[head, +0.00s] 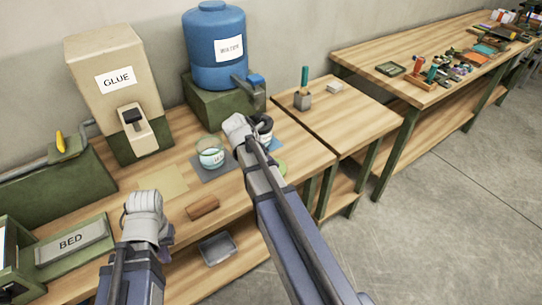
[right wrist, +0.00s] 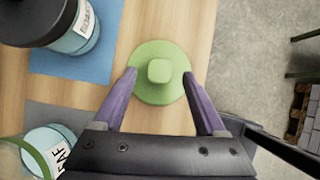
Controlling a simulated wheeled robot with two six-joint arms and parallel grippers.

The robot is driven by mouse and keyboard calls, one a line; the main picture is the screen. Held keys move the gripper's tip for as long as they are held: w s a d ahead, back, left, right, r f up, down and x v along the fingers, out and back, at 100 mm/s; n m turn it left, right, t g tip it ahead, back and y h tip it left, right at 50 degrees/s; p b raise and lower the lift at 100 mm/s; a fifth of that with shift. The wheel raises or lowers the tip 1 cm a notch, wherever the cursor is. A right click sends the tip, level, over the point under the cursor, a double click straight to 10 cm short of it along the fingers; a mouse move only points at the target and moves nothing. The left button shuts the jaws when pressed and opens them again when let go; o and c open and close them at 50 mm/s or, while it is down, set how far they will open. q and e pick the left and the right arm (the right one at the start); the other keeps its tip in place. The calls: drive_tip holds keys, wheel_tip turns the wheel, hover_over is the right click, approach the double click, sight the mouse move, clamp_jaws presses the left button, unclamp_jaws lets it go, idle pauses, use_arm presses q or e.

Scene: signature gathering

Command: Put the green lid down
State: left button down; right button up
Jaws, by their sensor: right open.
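The green lid (right wrist: 160,72) is a round disc with a square knob, lying flat on the wooden table in the right wrist view. A sliver of the lid (head: 282,167) shows beside my right arm in the head view. My right gripper (right wrist: 159,86) is open, with its purple fingers on either side of the lid, over its edges; I cannot tell whether they touch it. In the head view the right gripper (head: 243,130) is mostly hidden by its own wrist. My left gripper (head: 150,235) is over the table front, its fingers largely hidden.
A labelled jar (head: 211,157) stands on a grey mat. A black-topped jar (right wrist: 78,28) stands on a blue mat (right wrist: 100,62) left of the lid. A glue dispenser (head: 118,85) and blue water tank (head: 216,50) stand behind. A brown block (head: 202,207) lies near the front edge.

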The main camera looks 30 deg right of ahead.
drive_tip(key=p+v, duration=0.6)
drive_tip(key=v, duration=0.2)
drive_tip(key=shift+r, duration=0.15)
drive_tip(key=s+a+f+m+y, duration=0.1)
drive_tip(key=s+a+m, duration=0.4)
drive_tip(key=a, duration=0.3)
drive_tip(key=s+a+f+m+y, duration=0.1)
drive_tip(key=s+a+m+y, duration=0.1)
drive_tip(key=s+a+m, duration=0.3)
drive_tip(key=s+a+m+g+y, duration=0.1)
drive_tip(key=s+a+m, duration=0.4)
drive_tip(key=a, duration=0.6)
drive_tip(key=shift+s+a+f+m+y, duration=0.25)
drive_tip(key=shift+a+f+m+y, duration=0.15)
drive_tip(key=shift+m, duration=0.2)
